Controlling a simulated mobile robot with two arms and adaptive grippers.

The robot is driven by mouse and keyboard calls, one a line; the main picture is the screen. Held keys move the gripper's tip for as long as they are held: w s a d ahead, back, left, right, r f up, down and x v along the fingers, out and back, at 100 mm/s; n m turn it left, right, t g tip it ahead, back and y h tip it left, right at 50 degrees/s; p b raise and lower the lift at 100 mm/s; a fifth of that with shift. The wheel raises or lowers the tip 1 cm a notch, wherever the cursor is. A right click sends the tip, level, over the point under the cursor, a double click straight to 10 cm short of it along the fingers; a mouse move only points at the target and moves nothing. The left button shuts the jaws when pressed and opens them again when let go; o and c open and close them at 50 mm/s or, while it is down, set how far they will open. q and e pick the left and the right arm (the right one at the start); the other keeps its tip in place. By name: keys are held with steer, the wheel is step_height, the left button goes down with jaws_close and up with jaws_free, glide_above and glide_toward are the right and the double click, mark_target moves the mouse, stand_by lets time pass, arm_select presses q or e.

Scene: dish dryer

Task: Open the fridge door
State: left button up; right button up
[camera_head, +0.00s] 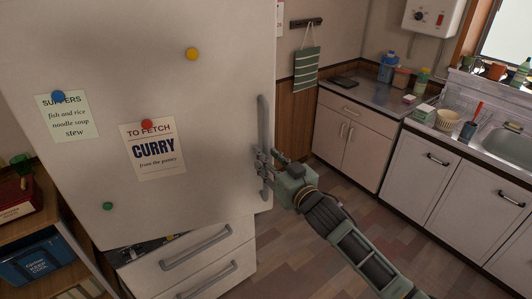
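The fridge door (215,110) is a large pale panel filling the left and middle of the head view, with notes and round magnets on it. Its vertical grey handle (263,118) runs along the right edge. My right gripper (263,167) is at the lower part of this handle, with its fingers around the bar; the exact finger contact is small and partly hidden. The door's lower edge stands out from the drawers (205,256) below, with a dark gap between them, so the door looks slightly ajar. My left gripper is not in view.
A wooden shelf (30,215) with boxes stands close at the lower left. A counter (375,92) with cabinets and a sink (508,146) lines the right side. The tiled floor (400,228) between fridge and cabinets is clear apart from my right arm above it.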

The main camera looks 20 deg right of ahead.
steer(key=shift+x, duration=0.8)
steer(key=shift+s, duration=0.1)
jaws_close()
